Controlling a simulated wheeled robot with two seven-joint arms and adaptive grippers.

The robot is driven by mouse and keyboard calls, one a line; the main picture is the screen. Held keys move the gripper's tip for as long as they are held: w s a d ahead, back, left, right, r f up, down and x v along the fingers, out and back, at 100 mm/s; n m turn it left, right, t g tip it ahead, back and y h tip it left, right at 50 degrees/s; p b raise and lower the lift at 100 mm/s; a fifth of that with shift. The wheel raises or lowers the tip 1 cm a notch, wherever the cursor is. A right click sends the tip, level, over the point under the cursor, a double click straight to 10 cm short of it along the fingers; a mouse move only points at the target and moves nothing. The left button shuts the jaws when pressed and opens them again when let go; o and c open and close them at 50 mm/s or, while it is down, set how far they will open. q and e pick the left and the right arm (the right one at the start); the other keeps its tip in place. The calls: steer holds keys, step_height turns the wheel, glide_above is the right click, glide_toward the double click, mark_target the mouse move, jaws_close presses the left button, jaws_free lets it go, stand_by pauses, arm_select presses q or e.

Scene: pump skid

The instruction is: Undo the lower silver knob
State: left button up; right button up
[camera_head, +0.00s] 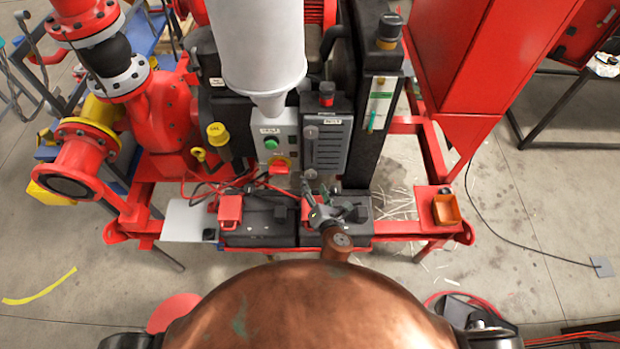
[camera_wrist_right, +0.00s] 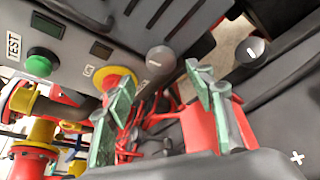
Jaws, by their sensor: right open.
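The lower silver knob (camera_head: 310,174) sits at the bottom of the dark grey vented panel (camera_head: 336,158). A similar silver knob (camera_head: 311,132) is higher on that panel. My right gripper (camera_head: 322,203) is just below the lower knob, over the black boxes. In the right wrist view, the fingers of my right gripper (camera_wrist_right: 160,82) are apart and empty. A round grey knob (camera_wrist_right: 161,59) with a white line, which looks like the lower one, shows beyond and between the fingertips, apart from both. My left gripper is not in view.
A green button (camera_head: 271,143) and a red-and-yellow switch (camera_head: 278,165) are left of the panel. Black boxes (camera_head: 262,222) with red caps and cables lie below. Another round dark knob (camera_wrist_right: 251,50) is right of the fingers in the wrist view.

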mark_target(311, 177)
steer(key=x, duration=0.4)
steer(key=shift+w+d+f, duration=0.15)
steer(key=shift+w+f, duration=0.1)
steer(key=shift+w, duration=0.3)
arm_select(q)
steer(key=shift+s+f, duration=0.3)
arm_select(e)
steer(key=shift+w, duration=0.1)
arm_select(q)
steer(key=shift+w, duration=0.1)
arm_select(e)
steer(key=shift+c, duration=0.7)
